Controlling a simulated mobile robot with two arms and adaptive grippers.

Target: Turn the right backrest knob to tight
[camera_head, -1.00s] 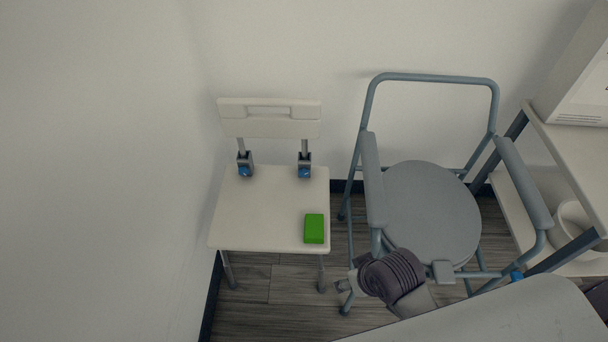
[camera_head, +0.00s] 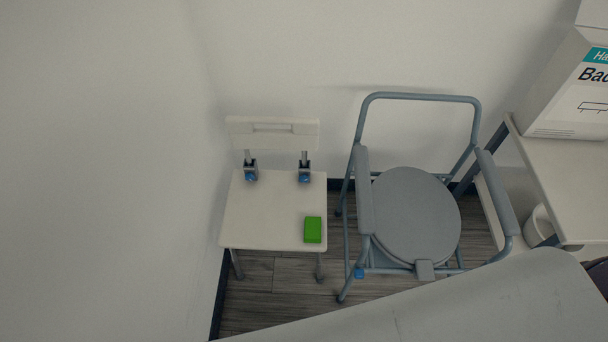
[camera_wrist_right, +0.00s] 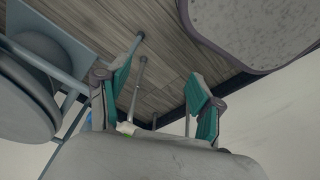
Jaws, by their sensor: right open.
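The white shower chair (camera_head: 262,212) stands by the wall in the head view, its backrest (camera_head: 272,137) on two posts. Each post ends in a blue-knobbed bracket at the seat's rear: the left knob (camera_head: 251,178) and the right knob (camera_head: 304,177). The knobs are too small to tell how tight they are. My right gripper (camera_wrist_right: 161,72) shows in the right wrist view, its two teal-padded fingers apart with nothing between them. It is not visible in the head view, and I see no knob at its fingers. My left gripper is not in view.
A green block (camera_head: 313,230) lies on the seat's front right. A grey commode chair (camera_head: 416,215) stands to the right; part of it shows in the wrist view (camera_wrist_right: 30,75). A white shelf (camera_head: 580,180) with a box (camera_head: 570,95) is at far right. Wood floor (camera_head: 270,290) lies in front.

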